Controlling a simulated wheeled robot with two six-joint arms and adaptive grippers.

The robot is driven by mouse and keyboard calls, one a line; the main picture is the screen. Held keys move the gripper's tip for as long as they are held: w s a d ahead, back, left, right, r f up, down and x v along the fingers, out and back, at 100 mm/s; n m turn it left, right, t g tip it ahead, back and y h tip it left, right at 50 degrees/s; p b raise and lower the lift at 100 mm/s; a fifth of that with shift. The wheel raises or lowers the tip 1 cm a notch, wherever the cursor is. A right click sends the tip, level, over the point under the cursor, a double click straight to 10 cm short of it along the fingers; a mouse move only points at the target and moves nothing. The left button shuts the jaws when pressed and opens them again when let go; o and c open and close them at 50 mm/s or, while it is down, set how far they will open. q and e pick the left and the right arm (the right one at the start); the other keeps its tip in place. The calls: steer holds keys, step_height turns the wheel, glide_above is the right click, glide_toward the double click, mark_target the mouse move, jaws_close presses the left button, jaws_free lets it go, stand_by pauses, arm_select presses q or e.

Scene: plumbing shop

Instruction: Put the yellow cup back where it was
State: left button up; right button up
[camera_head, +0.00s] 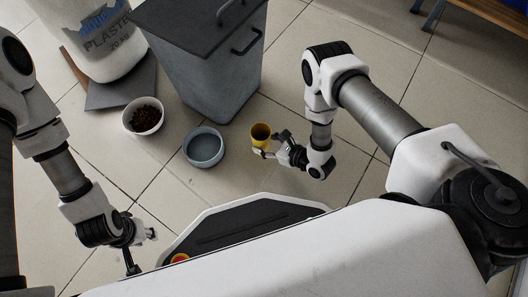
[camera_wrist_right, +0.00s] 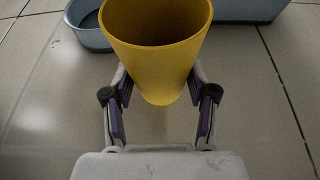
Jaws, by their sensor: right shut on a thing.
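The yellow cup (camera_head: 261,132) is upright, just right of the blue-grey bowl on the tiled floor. My right gripper (camera_head: 267,145) is shut on it, with one finger on each side. In the right wrist view the yellow cup (camera_wrist_right: 158,60) fills the space between the fingers of my right gripper (camera_wrist_right: 160,92). I cannot tell whether its base touches the floor. My left gripper (camera_head: 142,250) hangs at the lower left, beside my base, with its fingers apart and nothing between them.
The blue-grey bowl (camera_head: 204,147) stands left of the cup. A white bowl of brown pellets (camera_head: 143,116) is farther left. A grey lidded bin (camera_head: 205,75) stands behind them. A white plaster bucket (camera_head: 98,40) is at the upper left. Floor right of the bin is clear.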

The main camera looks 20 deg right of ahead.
mark_target(265, 149)
steer(key=shift+f+b, duration=1.2)
steer(key=shift+f, duration=1.25)
steer(key=o, duration=1.2)
steer(key=shift+r, duration=0.1)
steer(key=shift+r+p, duration=0.25)
steer(key=shift+p, duration=0.1)
steer(key=p+v, duration=0.5)
steer(key=v, duration=0.6)
steer(key=shift+w+r, duration=0.1)
steer(key=shift+s+d, duration=0.3)
steer(key=shift+s, duration=0.1)
